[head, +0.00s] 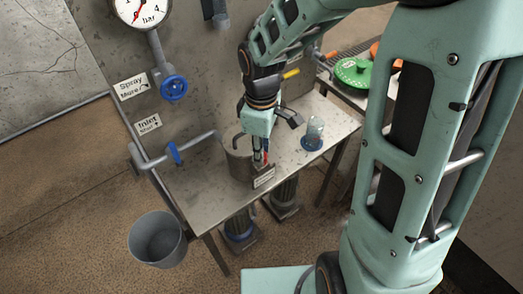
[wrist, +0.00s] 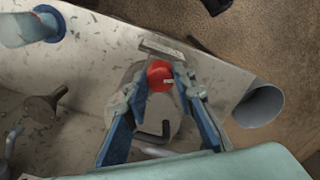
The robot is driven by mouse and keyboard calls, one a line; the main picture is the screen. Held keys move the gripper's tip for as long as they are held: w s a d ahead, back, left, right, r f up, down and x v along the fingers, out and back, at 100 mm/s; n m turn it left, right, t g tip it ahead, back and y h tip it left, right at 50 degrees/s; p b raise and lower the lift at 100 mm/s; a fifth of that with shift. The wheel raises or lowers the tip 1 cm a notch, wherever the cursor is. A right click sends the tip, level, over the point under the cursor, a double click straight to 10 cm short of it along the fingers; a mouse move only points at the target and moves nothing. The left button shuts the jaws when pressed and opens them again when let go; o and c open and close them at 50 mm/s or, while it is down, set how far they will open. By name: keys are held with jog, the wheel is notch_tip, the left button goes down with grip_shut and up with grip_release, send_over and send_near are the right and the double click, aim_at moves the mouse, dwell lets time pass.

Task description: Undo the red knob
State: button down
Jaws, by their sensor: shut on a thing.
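The red knob (wrist: 160,74) is round with a pale mark, and it sits near the table edge in the wrist view. My gripper (wrist: 160,80) has its two fingertips on either side of the knob, shut on it. In the head view my gripper (head: 260,160) points down at the front edge of the metal table, and only a little red shows between the fingers. Part of the knob is hidden by the fingers in the head view.
The metal table (head: 205,178) has a labelled plate at its front edge. A clear vessel with a blue base (head: 313,135) stands to the right. A grey bucket (head: 157,238) is on the floor at left. A blue valve wheel (head: 174,88) and a gauge (head: 142,10) are on the panel.

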jog(key=m, duration=0.4)
jog(key=shift+m+b, duration=0.4)
jog(key=m+b, duration=0.1)
jog(key=m, duration=0.9)
jog(key=shift+a+m+b, duration=0.1)
jog(key=shift+m+b, duration=0.2)
jog(key=shift+m, duration=0.1)
jog(key=m, duration=0.4)
jog(key=shift+m, duration=0.3)
jog(key=c, duration=1.6)
grip_release()
jog(key=shift+r, duration=0.1)
